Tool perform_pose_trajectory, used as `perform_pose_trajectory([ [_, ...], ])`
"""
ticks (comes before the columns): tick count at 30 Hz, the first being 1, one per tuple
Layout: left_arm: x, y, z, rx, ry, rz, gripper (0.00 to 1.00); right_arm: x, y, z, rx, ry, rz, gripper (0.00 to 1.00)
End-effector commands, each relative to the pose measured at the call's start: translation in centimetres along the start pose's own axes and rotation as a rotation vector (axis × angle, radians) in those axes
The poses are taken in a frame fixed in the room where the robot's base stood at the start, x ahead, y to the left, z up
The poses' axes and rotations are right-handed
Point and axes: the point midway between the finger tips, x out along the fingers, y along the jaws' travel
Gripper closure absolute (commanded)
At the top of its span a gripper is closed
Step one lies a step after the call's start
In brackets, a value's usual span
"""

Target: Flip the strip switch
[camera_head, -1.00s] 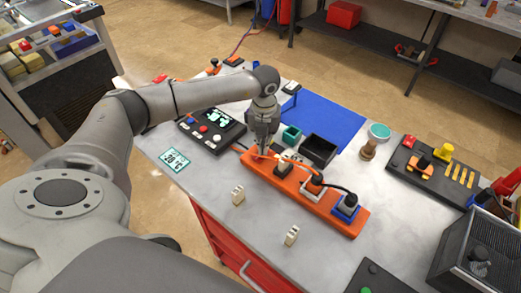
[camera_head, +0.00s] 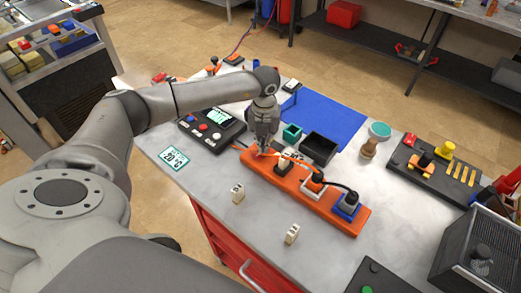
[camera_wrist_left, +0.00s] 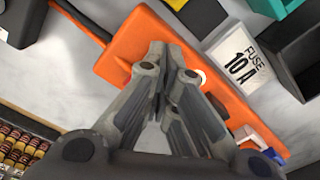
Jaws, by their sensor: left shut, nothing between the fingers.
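The orange power strip (camera_head: 285,184) lies diagonally on the grey bench, with several plugs along it. My left gripper (camera_head: 262,150) is over the strip's far left end, pointing down, its fingers shut and empty. In the left wrist view the closed fingertips (camera_wrist_left: 166,62) are over the orange strip (camera_wrist_left: 130,47), at or just above its surface. I cannot tell whether they touch it. The strip's switch cannot be made out; the fingers may cover it. A fuse box with a white label (camera_wrist_left: 236,60) shows beside the fingers. My right gripper is not in view.
A black control box (camera_head: 211,130) stands left of the gripper. A teal bin (camera_head: 291,132) and a black bin (camera_head: 319,149) are close behind the strip. A black plug (camera_head: 348,199) is at the strip's near end.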

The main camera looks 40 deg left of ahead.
Motion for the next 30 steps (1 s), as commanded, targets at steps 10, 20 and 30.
perform_pose_trajectory([
  [10,-2.7,0.0,-0.1,0.001,0.004,0.002,1.00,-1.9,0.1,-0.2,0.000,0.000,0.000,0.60],
  [20,-5.4,0.0,-0.1,0.000,0.003,0.001,1.00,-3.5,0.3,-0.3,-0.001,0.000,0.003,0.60],
  [30,-6.8,0.0,-0.1,0.000,0.003,0.001,1.00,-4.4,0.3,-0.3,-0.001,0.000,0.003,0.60],
])
